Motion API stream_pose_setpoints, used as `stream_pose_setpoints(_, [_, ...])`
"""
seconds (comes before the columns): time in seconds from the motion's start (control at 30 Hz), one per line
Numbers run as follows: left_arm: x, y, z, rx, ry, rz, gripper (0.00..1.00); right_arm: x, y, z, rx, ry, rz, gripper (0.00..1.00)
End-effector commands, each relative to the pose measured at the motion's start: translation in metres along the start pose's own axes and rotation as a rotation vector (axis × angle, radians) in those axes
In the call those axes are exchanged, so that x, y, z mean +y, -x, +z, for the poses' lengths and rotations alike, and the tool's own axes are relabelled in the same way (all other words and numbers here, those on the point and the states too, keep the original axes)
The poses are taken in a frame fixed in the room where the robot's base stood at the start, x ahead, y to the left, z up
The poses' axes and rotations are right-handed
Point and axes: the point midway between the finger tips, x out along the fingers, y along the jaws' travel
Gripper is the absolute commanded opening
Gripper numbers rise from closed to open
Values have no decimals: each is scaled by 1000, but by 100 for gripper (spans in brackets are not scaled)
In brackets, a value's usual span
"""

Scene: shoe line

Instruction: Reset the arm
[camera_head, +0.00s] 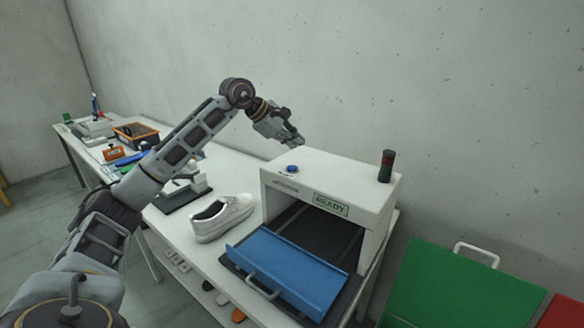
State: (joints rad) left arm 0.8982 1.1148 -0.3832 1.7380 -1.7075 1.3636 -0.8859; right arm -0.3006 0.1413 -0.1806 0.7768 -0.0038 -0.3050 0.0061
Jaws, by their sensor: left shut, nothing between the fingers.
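My left arm reaches in from the left, and my left gripper (297,139) is in the air above the back left of a white machine (338,183). The gripper is shut and empty, close to a blue button (292,169) on the machine's top. The machine's front panel reads READY. Its blue flap (288,270) with a handle is folded down in front of the opening. A silver shoe (222,217) lies on the white table to the left of the machine, apart from the gripper. My right gripper is not in view.
A dark signal light (386,166) stands on the machine's right top. A green panel with a white handle (455,287) and a red one (562,312) are at the lower right. An orange-rimmed tray (136,134) and tools lie at the table's far left end. A concrete wall stands behind.

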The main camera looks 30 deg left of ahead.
Motion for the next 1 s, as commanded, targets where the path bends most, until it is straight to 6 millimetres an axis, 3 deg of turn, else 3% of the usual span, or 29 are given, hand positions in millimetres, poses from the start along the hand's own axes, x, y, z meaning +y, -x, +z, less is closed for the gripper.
stream_pose_setpoints(0.67, [2, 2, 2, 0, 0, 0, 0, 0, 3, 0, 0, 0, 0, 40])
stream_pose_setpoints(1.0, [16, 23, 17, 0, 0, 1, 0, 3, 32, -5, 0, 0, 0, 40])
